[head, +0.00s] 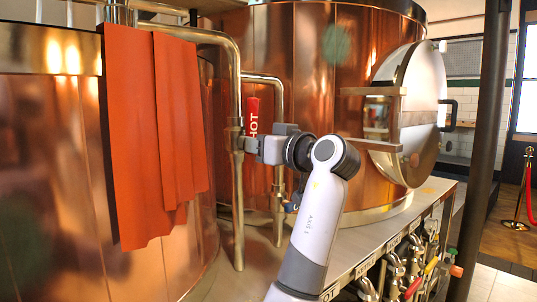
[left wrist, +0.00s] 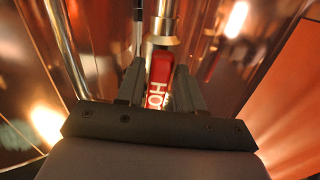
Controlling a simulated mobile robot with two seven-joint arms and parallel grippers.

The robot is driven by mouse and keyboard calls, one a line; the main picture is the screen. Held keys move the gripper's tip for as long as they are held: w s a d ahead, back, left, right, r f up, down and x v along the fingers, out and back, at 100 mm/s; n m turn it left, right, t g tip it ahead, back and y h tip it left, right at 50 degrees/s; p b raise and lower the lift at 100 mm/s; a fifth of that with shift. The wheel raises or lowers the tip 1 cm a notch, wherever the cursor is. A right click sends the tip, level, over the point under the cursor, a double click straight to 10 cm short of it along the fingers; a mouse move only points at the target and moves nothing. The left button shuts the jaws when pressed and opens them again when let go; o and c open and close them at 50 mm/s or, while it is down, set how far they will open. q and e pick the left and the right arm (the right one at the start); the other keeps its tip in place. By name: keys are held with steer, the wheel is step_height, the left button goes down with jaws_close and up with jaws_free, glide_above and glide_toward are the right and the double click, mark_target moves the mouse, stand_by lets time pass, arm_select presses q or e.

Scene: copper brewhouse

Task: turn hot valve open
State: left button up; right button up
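The hot valve has a red handle marked HOT (head: 252,117). It stands upright against a brass vertical pipe (head: 238,190) in front of the copper vessels. My left gripper (head: 250,145) is at the lower part of this handle. In the left wrist view the red handle (left wrist: 159,78) lies between the two fingers of my left gripper (left wrist: 160,70), one on each side. The fingers are close to the handle's edges; I cannot tell whether they touch it. My right gripper is not in view.
A red-orange cloth (head: 150,130) hangs over the left copper vessel (head: 45,180). A large copper vessel (head: 300,60) with an open round door (head: 415,110) stands behind. A dark post (head: 490,120) stands at right. Several small taps line the metal ledge (head: 400,210).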

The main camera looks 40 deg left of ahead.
arm_select(q)
steer(key=shift+s+d, duration=0.15)
steer(key=shift+d, duration=1.35)
steer(key=shift+s+d, duration=0.1)
steer(key=shift+d, duration=1.35)
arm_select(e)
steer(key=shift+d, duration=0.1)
arm_select(q)
steer(key=d, duration=0.7)
steer(key=shift+s+p, duration=0.3)
steer(key=shift+p, duration=0.1)
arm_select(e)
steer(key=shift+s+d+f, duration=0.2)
arm_select(q)
steer(key=shift+d, duration=0.1)
